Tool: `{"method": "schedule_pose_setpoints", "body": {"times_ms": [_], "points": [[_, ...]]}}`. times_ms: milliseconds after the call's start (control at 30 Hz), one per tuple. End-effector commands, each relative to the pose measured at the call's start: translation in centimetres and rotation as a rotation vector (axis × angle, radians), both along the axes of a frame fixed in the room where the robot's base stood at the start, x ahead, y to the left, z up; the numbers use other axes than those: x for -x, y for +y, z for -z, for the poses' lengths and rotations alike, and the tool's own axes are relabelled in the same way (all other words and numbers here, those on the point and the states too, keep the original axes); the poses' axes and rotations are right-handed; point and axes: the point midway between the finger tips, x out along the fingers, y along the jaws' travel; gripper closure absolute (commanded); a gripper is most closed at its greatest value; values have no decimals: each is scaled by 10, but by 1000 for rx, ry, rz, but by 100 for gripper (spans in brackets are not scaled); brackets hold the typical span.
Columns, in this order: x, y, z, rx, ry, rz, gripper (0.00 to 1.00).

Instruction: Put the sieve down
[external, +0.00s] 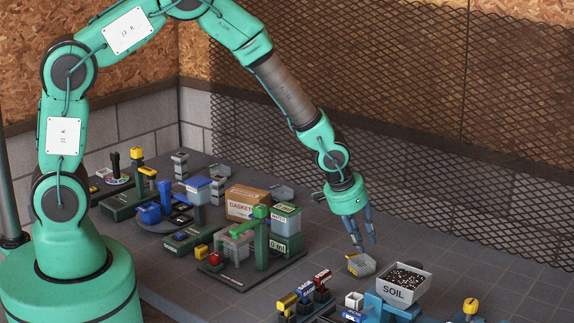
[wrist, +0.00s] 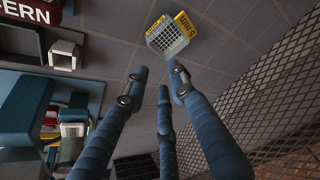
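The sieve (external: 360,265) is a small grey box with a mesh bottom and a yellow label, on the dark tiled table beside the soil bin. In the wrist view the sieve (wrist: 167,39) lies beyond my fingertips, with a yellow "5 mm" tag on its right side. My gripper (external: 363,247) is just above the sieve, pointing down. In the wrist view my gripper (wrist: 160,76) has its blue fingers spread with nothing between them. The fingers look apart from the sieve.
A white SOIL bin (external: 393,291) of dark soil stands on a blue base right of the sieve. A green machine (external: 262,240) and a GASKETS box (external: 247,203) are to the left. Small coloured blocks (external: 304,292) are in front. A mesh fence (external: 430,120) runs behind.

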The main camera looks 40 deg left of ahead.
Motion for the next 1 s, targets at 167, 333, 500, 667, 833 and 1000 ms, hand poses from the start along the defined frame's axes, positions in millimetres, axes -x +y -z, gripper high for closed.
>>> {"method": "schedule_pose_setpoints", "body": {"times_ms": [167,333,500,667,833,1000], "points": [[8,3,-22,0,-1,0,75],[12,5,-31,0,0,0,75],[13,5,-33,0,1,0,75],[13,5,-32,0,0,0,75],[13,5,-32,0,0,0,75],[13,5,-33,0,0,0,75]]}}
